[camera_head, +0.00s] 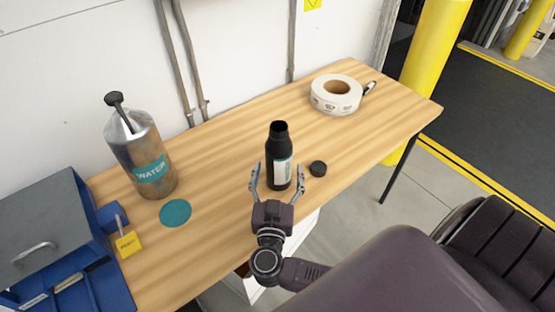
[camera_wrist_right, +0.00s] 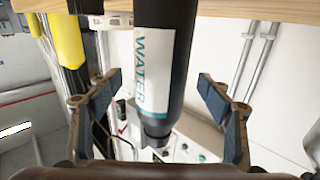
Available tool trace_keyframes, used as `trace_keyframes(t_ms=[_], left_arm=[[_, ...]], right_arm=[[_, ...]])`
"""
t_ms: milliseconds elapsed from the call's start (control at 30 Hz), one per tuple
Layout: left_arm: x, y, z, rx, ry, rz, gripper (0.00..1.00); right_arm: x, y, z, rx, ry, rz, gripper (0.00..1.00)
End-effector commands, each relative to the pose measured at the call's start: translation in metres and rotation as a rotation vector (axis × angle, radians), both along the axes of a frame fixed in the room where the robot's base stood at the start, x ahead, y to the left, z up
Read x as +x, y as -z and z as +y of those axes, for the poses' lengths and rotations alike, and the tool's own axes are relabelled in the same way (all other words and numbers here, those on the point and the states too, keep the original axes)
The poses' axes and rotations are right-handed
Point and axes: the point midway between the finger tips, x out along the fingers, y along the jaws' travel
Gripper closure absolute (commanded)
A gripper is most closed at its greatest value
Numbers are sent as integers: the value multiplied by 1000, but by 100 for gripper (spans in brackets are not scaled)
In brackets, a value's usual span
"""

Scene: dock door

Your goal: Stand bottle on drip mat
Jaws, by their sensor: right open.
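A black bottle (camera_head: 279,150) with a white label and an open neck stands upright on the wooden table. In the right wrist view the bottle (camera_wrist_right: 170,70) appears upside down, with "WATER" on its label. My right gripper (camera_head: 277,168) is open, with one finger on each side of the bottle. In the right wrist view gaps show between the bottle and both fingers of the right gripper (camera_wrist_right: 157,80). The drip mat (camera_head: 175,213), a flat teal disc, lies empty on the table to the left of the bottle. My left gripper is not in view.
A metal "WATER" flask (camera_head: 143,160) stands just behind the mat. A blue toolbox (camera_head: 60,250) with a yellow-tagged padlock (camera_head: 128,243) is at the left. A black cap (camera_head: 318,168) lies right of the bottle. A label roll (camera_head: 336,95) is farther back. Table between mat and bottle is clear.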

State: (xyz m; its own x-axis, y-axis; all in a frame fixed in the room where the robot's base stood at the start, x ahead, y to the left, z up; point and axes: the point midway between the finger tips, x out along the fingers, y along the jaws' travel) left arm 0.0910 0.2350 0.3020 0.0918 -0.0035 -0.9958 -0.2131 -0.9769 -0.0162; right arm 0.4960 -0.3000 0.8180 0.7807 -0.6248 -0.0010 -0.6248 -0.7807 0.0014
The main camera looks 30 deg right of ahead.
Motion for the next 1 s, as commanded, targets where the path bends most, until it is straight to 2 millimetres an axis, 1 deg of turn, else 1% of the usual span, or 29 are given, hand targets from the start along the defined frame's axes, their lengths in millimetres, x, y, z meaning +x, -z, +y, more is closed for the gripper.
trace_keyframes(t_ms=[33,100,200,300,533,1000], left_arm=[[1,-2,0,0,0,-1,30],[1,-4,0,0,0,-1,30],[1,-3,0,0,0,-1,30],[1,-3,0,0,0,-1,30],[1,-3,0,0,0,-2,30],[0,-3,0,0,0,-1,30]], right_arm=[[8,-5,-5,-3,0,-4,28],[17,-7,-11,-4,0,-3,28],[26,-4,-18,-1,-1,0,28],[30,-4,-22,-1,-1,0,28],[30,-4,-22,0,-1,0,29],[30,-4,-22,0,-1,-1,81]])
